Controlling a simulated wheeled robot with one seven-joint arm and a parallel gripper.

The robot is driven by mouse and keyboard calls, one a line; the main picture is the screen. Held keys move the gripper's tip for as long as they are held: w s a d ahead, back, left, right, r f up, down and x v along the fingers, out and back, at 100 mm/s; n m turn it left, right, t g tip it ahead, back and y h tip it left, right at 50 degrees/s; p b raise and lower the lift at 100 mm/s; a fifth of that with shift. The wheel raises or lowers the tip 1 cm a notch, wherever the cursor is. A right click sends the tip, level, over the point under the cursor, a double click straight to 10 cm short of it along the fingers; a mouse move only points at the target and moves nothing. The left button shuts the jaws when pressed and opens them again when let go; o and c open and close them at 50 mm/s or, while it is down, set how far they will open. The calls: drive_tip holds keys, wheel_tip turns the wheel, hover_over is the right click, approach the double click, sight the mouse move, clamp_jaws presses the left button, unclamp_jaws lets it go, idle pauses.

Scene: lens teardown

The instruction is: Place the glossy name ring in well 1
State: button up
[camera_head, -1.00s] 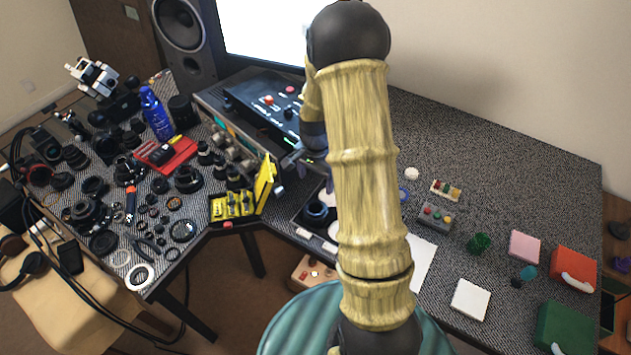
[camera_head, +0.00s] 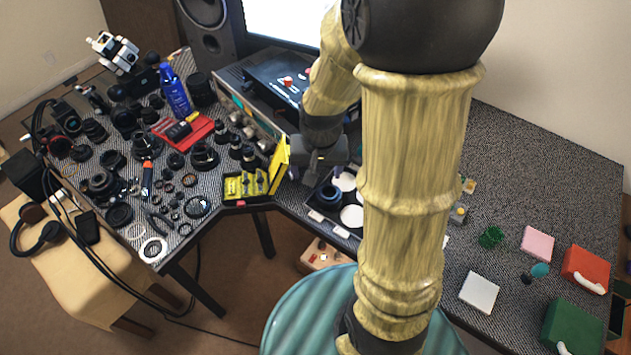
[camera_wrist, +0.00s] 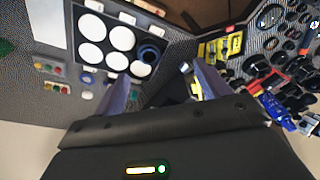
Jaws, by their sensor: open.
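A black tray (camera_head: 327,216) with round wells, most showing white discs, lies on the desk beside the yellow case; it also shows in the wrist view (camera_wrist: 108,66). A dark blue ring-shaped part (camera_wrist: 150,53) sits in its corner well. Pale tags line its edge, but I cannot read which well is 1. Several dark rings lie on the left desk, one of them glossy-looking (camera_head: 198,207); I cannot tell which is the name ring. My gripper (camera_wrist: 163,86) is open above the desk near the tray and yellow case, with no ring visible between its fingers.
The open yellow case (camera_head: 246,184) stands close to my gripper, its lid upright. The electronics box (camera_head: 285,82) is behind. Lens parts crowd the left desk around a red tray (camera_head: 190,133) and blue bottle (camera_head: 175,92). Colored boxes stand at right.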

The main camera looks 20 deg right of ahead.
drive_tip(key=s+a+r+n, duration=0.2)
drive_tip(key=s+n, duration=0.1)
drive_tip(key=s, duration=0.2)
drive_tip(key=shift+s+a+r+n+t, duration=0.15)
drive_tip(key=shift+a+r+n+t, duration=0.1)
drive_tip(key=shift+n+t, duration=0.15)
